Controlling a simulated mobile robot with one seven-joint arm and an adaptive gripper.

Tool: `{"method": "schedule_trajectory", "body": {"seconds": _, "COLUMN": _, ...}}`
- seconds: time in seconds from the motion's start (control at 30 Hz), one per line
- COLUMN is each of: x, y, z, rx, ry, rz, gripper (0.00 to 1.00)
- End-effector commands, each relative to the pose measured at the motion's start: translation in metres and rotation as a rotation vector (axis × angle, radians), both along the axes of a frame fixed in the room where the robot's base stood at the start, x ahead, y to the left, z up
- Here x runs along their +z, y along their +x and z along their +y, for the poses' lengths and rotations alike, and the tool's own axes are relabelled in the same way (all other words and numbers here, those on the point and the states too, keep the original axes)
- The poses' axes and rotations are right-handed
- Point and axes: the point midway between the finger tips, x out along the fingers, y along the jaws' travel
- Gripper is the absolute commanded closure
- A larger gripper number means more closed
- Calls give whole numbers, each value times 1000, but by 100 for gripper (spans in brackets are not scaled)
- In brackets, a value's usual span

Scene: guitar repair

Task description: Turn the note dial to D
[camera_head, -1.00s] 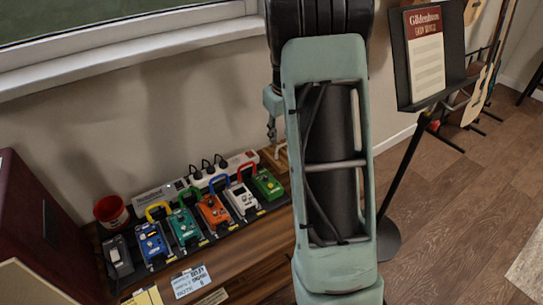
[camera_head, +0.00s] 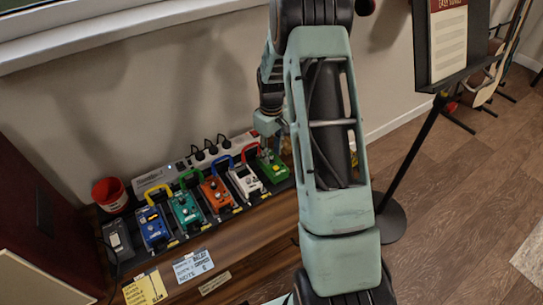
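Pedals stand in a row on a wooden bench: a blue one (camera_head: 153,230), a teal one (camera_head: 186,210), an orange one (camera_head: 217,194), a white one (camera_head: 246,181) and a green one (camera_head: 273,167) at the right end. Small knobs show on them, but I cannot tell which is the note dial or read its setting. My gripper (camera_head: 268,132) is at the back of the green pedal, pointing down. It appears close to that pedal, but contact is unclear. Its fingertips are small and partly hidden, so I cannot see whether they are open.
A power strip (camera_head: 212,157) with plugs lies behind the pedals. A red cup (camera_head: 110,194), a black pedal (camera_head: 118,240) and a dark red cabinet (camera_head: 40,225) are at left. Paper cards (camera_head: 192,265) lie in front. A music stand (camera_head: 452,45) stands right.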

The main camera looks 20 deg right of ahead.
Motion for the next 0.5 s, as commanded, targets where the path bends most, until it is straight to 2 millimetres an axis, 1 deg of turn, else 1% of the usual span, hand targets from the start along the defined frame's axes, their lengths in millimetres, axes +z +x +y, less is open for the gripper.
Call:
{"method": "schedule_trajectory", "body": {"seconds": 0.03, "x": -6, "y": 0, "z": 0, "rx": 0, "ry": 0, "rz": 0, "gripper": 68}}
{"method": "schedule_trajectory", "body": {"seconds": 0.13, "x": -12, "y": 0, "z": 0, "rx": 0, "ry": 0, "rz": -1, "gripper": 68}}
{"method": "schedule_trajectory", "body": {"seconds": 0.43, "x": -13, "y": 1, "z": 0, "rx": -1, "ry": 0, "rz": -1, "gripper": 68}}
{"method": "schedule_trajectory", "body": {"seconds": 0.47, "x": -13, "y": 1, "z": 0, "rx": -1, "ry": 0, "rz": -1, "gripper": 70}}
{"method": "schedule_trajectory", "body": {"seconds": 0.5, "x": -13, "y": 1, "z": 0, "rx": -1, "ry": 0, "rz": -1, "gripper": 75}}
